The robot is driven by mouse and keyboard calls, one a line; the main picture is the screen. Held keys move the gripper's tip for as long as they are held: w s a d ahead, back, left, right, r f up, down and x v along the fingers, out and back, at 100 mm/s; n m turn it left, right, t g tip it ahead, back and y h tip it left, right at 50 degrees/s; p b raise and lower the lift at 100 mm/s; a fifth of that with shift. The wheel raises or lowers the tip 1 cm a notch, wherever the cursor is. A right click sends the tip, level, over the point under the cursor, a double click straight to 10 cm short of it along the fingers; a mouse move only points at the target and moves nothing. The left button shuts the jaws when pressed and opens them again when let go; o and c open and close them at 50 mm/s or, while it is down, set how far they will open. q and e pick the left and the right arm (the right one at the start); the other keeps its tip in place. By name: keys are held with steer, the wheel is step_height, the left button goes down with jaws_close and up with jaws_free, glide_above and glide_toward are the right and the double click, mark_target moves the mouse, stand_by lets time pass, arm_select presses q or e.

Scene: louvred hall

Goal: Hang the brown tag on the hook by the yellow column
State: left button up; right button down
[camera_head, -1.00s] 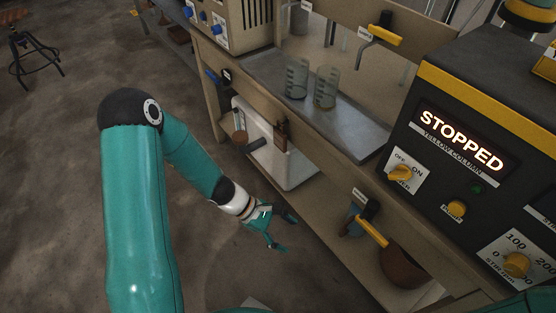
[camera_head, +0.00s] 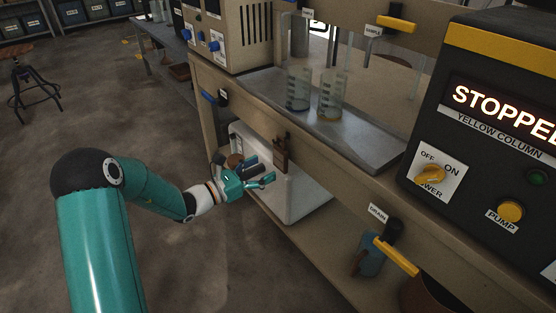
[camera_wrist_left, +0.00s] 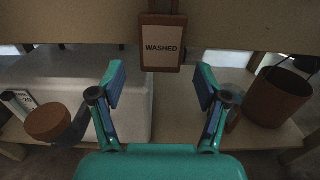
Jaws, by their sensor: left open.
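The brown tag (camera_head: 281,153) hangs against the front rail of the bench in the head view. In the left wrist view it is upright, has a white face reading "WASHED" (camera_wrist_left: 161,48), and its top runs out of frame. My left gripper (camera_head: 262,172) is open and empty, just left of and below the tag; in the left wrist view its fingers (camera_wrist_left: 160,85) are spread below the tag, apart from it. The black machine labelled "YELLOW COLUMN" (camera_head: 475,105) stands at the right, with a yellow band. I cannot make out a hook by it.
A white bin (camera_head: 300,195) stands on the lower shelf behind the gripper. Two glass beakers (camera_head: 331,95) stand on the metal tray (camera_head: 375,142) above. A yellow-handled drain tap (camera_head: 398,256) juts from the rail. A brown pot (camera_wrist_left: 280,97) sits on the shelf at right.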

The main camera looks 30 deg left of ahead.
mark_target(278, 161)
arm_select(q)
steer(key=shift+x, duration=3.35)
steer(key=shift+b, duration=0.3)
jaws_close()
